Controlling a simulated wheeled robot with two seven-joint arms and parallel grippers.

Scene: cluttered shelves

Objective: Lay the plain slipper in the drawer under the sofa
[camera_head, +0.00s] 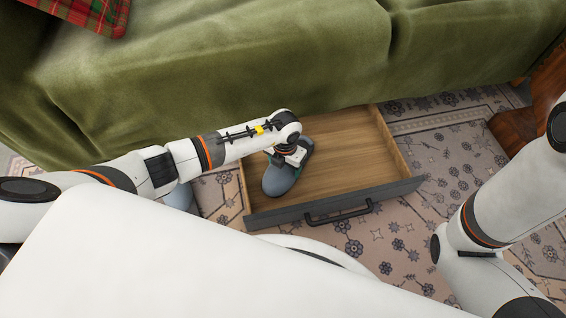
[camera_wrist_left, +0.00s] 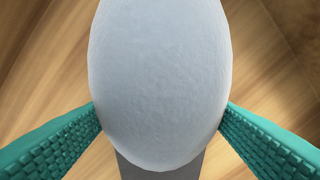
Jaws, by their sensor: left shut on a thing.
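A plain grey-blue slipper (camera_head: 280,180) is over the left part of the open drawer (camera_head: 350,158), partly hidden by my left arm and hand. The drawer has a wooden inside and a dark front with a black handle (camera_head: 338,213). My left gripper (camera_head: 288,158) is shut on the slipper. In the left wrist view the rounded slipper (camera_wrist_left: 160,75) lies between the two teal finger pads, with the wooden drawer floor (camera_wrist_left: 45,60) behind it. I cannot tell whether the slipper touches the drawer floor. My right gripper is out of view.
The green sofa (camera_head: 300,55) overhangs the back of the drawer. A patterned rug (camera_head: 450,140) lies around it. A wooden piece of furniture (camera_head: 525,115) stands at the right. Another grey-blue thing (camera_head: 181,198) shows left of the drawer, below my left arm. The drawer's right part is clear.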

